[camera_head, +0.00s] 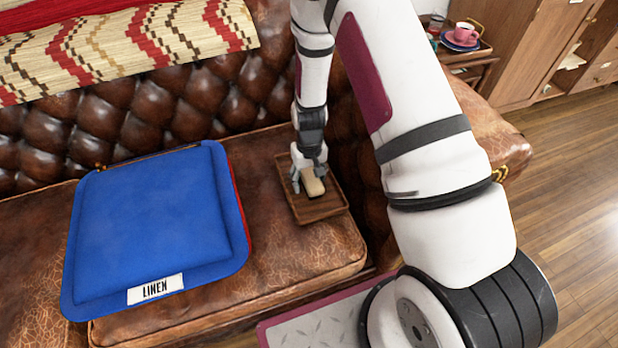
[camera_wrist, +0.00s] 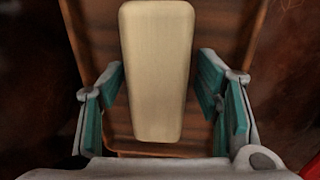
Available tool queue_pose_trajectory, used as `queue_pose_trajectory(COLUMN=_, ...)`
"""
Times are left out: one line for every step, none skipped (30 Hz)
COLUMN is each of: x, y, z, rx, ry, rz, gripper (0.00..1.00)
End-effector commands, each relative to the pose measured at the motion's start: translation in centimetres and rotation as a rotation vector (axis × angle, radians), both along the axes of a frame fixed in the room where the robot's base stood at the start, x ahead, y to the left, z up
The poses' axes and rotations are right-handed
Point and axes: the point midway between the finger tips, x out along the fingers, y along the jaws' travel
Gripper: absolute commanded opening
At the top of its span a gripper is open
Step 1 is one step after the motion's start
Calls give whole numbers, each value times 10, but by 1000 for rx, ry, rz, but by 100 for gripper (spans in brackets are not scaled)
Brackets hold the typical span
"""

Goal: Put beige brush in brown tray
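The beige brush (camera_head: 314,187) is a pale block that shows within the outline of the brown tray (camera_head: 319,209), on the leather sofa seat. In the wrist view the brush (camera_wrist: 157,65) lies lengthwise over the wooden floor of the tray (camera_wrist: 95,40). My gripper (camera_head: 309,177) is down at the tray, around the brush. In the wrist view my gripper (camera_wrist: 160,90) has its green-padded fingers open, one on each side of the brush, with narrow gaps. Whether the brush's underside touches the tray is hidden.
A side table at the back right holds a pink cup (camera_head: 464,32). Bare seat (camera_head: 300,255) lies in front of the tray.

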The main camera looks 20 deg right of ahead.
Motion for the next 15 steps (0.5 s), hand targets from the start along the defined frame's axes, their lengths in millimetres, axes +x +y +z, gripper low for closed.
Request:
queue_pose_trajectory(x=0, y=0, z=0, rx=1, ry=1, rz=1, gripper=58)
queue_pose_trajectory(x=0, y=0, z=0, rx=1, ry=1, rz=1, gripper=58)
queue_pose_trajectory(x=0, y=1, z=0, rx=1, ry=1, rz=1, gripper=58)
queue_pose_trajectory(x=0, y=1, z=0, rx=1, ry=1, rz=1, gripper=58)
queue_pose_trajectory(x=0, y=1, z=0, rx=1, ry=1, rz=1, gripper=58)
queue_pose_trajectory(x=0, y=1, z=0, rx=1, ry=1, rz=1, gripper=58)
queue_pose_trajectory(x=0, y=1, z=1, rx=1, ry=1, rz=1, gripper=58)
queue_pose_trajectory(x=0, y=1, z=2, rx=1, ry=1, rz=1, gripper=58)
queue_pose_trajectory(x=0, y=1, z=6, rx=1, ry=0, rz=1, gripper=58)
queue_pose_trajectory(x=0, y=1, z=9, rx=1, ry=0, rz=1, gripper=58)
queue_pose_trajectory(x=0, y=1, z=13, rx=1, ry=0, rz=1, gripper=58)
queue_pose_trajectory(x=0, y=1, z=20, rx=1, ry=-2, rz=1, gripper=58)
queue_pose_trajectory(x=1, y=1, z=25, rx=0, ry=-2, rz=1, gripper=58)
queue_pose_trajectory(x=0, y=1, z=31, rx=0, ry=-2, rz=1, gripper=58)
queue_pose_trajectory(x=0, y=1, z=40, rx=0, ry=-3, rz=1, gripper=58)
